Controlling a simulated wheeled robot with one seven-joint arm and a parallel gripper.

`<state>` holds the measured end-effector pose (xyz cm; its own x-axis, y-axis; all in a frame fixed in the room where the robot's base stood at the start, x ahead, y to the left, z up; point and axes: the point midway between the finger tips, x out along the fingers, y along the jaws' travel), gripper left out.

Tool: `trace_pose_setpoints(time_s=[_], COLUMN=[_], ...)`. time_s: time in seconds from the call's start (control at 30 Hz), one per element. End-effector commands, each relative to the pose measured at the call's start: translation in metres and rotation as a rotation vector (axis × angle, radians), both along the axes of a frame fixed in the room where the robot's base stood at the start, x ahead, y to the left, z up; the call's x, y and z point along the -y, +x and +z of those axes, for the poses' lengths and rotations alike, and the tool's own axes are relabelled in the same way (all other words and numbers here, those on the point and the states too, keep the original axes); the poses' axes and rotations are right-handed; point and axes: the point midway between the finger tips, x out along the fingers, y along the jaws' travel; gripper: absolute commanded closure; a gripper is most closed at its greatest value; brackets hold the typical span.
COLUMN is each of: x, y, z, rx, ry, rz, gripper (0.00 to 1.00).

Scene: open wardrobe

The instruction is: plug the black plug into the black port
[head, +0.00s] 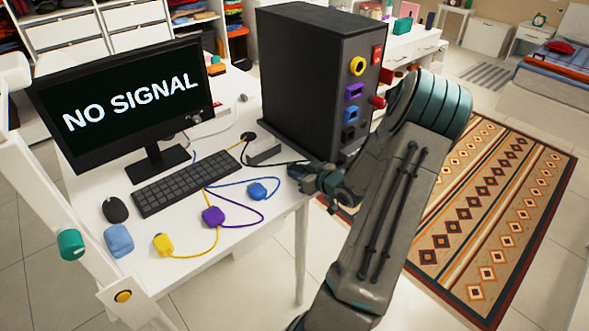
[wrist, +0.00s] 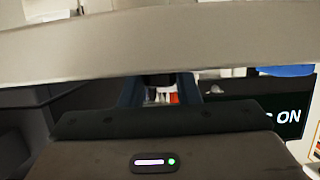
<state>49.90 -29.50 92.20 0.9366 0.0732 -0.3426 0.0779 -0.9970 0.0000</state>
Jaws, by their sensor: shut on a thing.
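The black computer tower (head: 305,85) stands upright on the white desk. Its ports run down the narrow face: yellow round, purple, blue, and the black port (head: 348,134) lowest. My gripper (head: 310,174) is at the desk's right edge, lower than the black port and to its left, apart from it. It is shut on the black plug, which the fingers mostly hide in the head view. A black cable (head: 285,163) runs from the desk to the gripper. In the wrist view a dark piece, likely the plug (wrist: 158,79), shows between the blue fingers.
Yellow (head: 163,244), purple (head: 213,216) and blue (head: 257,190) plugs lie loose on the desk with their cables. A monitor (head: 120,100) reading NO SIGNAL, a keyboard (head: 187,183) and a mouse (head: 115,209) stand left. A patterned rug (head: 500,210) covers open floor at right.

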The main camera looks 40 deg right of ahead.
Motion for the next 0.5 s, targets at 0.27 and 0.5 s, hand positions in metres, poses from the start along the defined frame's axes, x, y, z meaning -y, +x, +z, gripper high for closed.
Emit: trace_pose_setpoints(time_s=[0.27,0.5], x=[0.001,0.001], y=[-0.012,-0.022], z=[0.000,0.000], rx=[-0.002,-0.002], ry=[0.001,0.000], rz=[0.000,-0.001], gripper=[0.98,0.98])
